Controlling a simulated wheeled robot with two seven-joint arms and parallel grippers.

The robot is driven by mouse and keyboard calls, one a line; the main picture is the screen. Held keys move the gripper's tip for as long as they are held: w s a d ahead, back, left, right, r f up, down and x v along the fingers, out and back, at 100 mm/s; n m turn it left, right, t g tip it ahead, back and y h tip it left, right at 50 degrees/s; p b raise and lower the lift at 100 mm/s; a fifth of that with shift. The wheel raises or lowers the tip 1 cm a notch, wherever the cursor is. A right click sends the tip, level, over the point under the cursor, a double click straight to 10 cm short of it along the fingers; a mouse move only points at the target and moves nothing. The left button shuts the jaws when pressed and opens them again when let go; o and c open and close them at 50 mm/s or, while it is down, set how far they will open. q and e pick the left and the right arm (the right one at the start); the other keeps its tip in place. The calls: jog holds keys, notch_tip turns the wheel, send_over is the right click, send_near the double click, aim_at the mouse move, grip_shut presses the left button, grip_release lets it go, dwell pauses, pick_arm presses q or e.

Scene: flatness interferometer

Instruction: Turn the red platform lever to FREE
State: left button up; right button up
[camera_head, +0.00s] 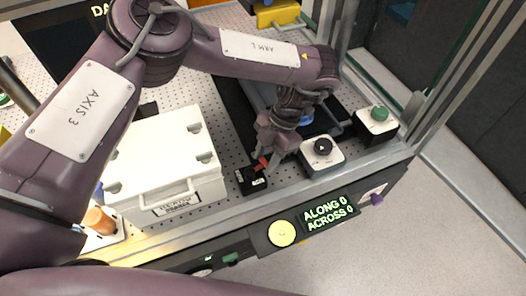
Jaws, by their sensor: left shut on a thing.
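The red platform lever (262,163) sits on a small black block (251,181) near the front edge of the perforated bench. My left gripper (267,164) points down over the block, with its fingers shut on the red lever. The fingers hide much of the lever. White lettering shows on the block but is too small to read. My right gripper is not in view.
A white lidded box (166,165) stands left of the block. A box with a black knob (322,147) and one with a green knob (378,114) stand to the right. A front display (329,214) reads ALONG 0, ACROSS 0. Frame posts rise at the right.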

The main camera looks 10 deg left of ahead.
pick_arm(q)
jog(key=shift+s+d+m+t, duration=0.3)
jog(key=shift+m+t, duration=0.1)
jog(key=shift+m, duration=0.6)
jog(key=o, duration=1)
jog(key=b+v, duration=0.1)
jog(key=v, duration=0.7)
jog(key=shift+d+f, duration=0.1)
jog(key=shift+d, duration=0.05)
jog(key=shift+s+f, duration=0.1)
jog(key=shift+s, duration=0.05)
